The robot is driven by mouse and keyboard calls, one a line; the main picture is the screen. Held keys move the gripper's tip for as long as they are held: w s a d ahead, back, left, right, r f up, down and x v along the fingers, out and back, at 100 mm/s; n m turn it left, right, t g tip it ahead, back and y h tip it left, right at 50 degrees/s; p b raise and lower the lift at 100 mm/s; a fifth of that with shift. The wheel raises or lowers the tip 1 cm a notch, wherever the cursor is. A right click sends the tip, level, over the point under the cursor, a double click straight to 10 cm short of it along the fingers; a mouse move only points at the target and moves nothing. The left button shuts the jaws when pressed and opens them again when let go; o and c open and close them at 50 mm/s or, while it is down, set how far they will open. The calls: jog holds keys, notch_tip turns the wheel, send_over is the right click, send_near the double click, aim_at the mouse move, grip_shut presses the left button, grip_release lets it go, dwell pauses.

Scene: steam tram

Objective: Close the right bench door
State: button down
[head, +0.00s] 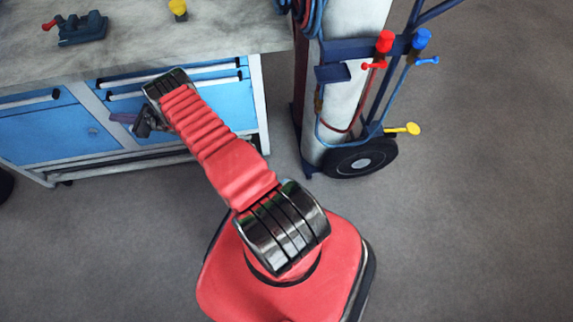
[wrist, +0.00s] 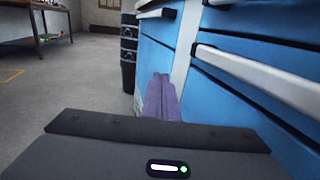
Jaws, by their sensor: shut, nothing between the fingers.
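The workbench front has blue panels with pale handles. On its right part, drawers (head: 215,72) sit above a blue lower panel (head: 232,112), partly hidden behind my arm. I cannot tell for sure which panel is the right bench door, or whether it stands ajar. My gripper (head: 122,118) is at the bench front, left of this lower panel in the head view. Its purple fingers are together and empty in the wrist view (wrist: 162,97), close beside the blue front (wrist: 152,62). Whether they touch it is unclear.
The grey benchtop (head: 150,45) carries a dark vise (head: 82,28) and a yellow-topped item (head: 178,9). A blue cylinder cart (head: 360,100) with a wheel stands right of the bench. Dark bins (wrist: 129,50) stand farther along. The floor at right is clear.

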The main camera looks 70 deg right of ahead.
jog(key=shift+a, duration=0.2)
jog(key=shift+s+a, duration=0.1)
jog(key=shift+a, duration=0.05)
jog(key=s+a, duration=0.7)
jog(key=a, duration=0.4)
jog(key=shift+s, duration=0.25)
jog(key=shift+a+f, duration=0.1)
dwell(0.4)
